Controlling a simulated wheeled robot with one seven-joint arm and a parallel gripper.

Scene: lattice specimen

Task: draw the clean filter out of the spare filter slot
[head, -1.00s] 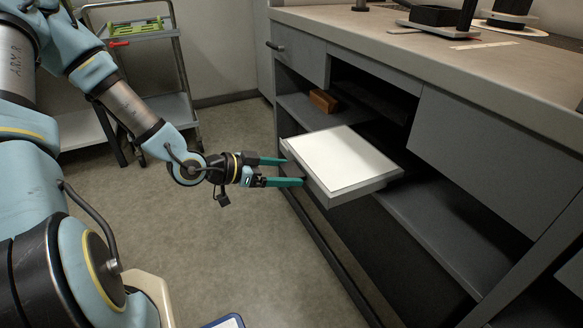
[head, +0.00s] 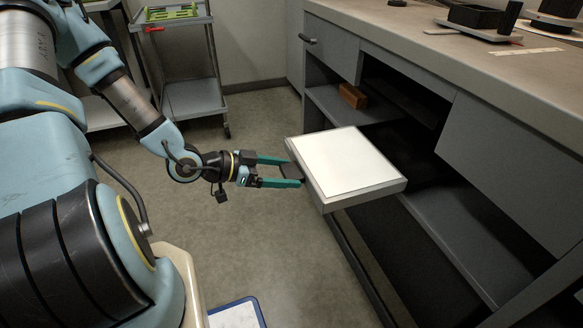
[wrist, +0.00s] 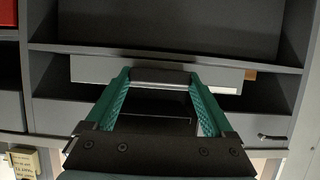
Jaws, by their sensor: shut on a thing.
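The clean filter (head: 348,163) is a flat square panel with a white face and a grey frame. It lies about level in front of the open cabinet bay in the head view. My gripper (head: 294,171) has green fingers and is shut on the dark handle (head: 290,171) at the filter's left edge. The wrist view shows the fingers either side of this handle (wrist: 160,77), with the filter's pale front edge (wrist: 220,77) behind. The filter covers part of the bay, so the slot is hidden. I cannot tell whether its far edge is fully clear.
The grey cabinet has open shelves (head: 460,235) behind and right of the filter. A brown block (head: 353,95) sits on an upper shelf. The worktop (head: 450,60) holds several items. A trolley (head: 190,97) stands at the back left. Floor left of the cabinet is clear.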

